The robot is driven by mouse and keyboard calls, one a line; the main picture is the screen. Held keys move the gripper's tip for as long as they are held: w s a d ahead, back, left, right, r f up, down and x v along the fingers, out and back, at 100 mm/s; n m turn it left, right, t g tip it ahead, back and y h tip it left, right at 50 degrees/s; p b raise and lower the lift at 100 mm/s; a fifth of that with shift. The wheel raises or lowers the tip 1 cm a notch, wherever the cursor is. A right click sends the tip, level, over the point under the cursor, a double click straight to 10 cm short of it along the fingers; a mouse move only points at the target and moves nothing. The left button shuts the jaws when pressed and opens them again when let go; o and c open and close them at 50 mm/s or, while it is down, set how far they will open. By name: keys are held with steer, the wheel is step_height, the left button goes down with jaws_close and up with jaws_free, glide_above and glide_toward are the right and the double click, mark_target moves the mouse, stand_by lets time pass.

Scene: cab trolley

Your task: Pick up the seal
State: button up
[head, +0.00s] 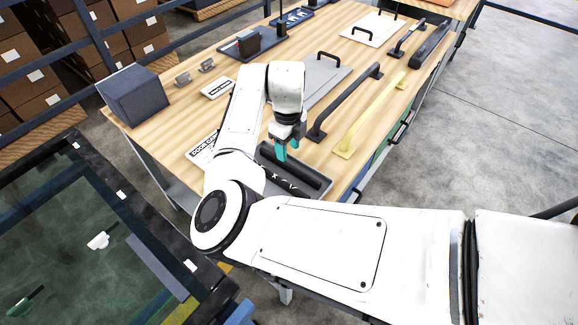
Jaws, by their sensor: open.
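My gripper (287,148), with teal fingertips, points down over the near end of the wooden trolley top. The fingers are open and nothing shows between them. Just beneath and to the right of the fingertips, a dark tray (272,181) holds a long, dark, rounded strip (303,172), which looks like the seal. The strip lies lengthwise in the tray. My gripper and arm hide part of the tray's left side. I cannot tell the exact height gap between fingertips and strip.
A dark grey handle bar (345,101) and a yellow one (368,117) lie beyond the tray. A grey panel with a black handle (322,78) lies behind them. A grey box (135,95) stands at the left corner. A door-card label (202,149) lies beside my arm.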

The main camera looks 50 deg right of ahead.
mark_target(289, 164)
steer(key=shift+d+f+p, duration=0.2)
steer(key=shift+f+p, duration=0.55)
steer(key=shift+f, duration=2.95)
jaws_close()
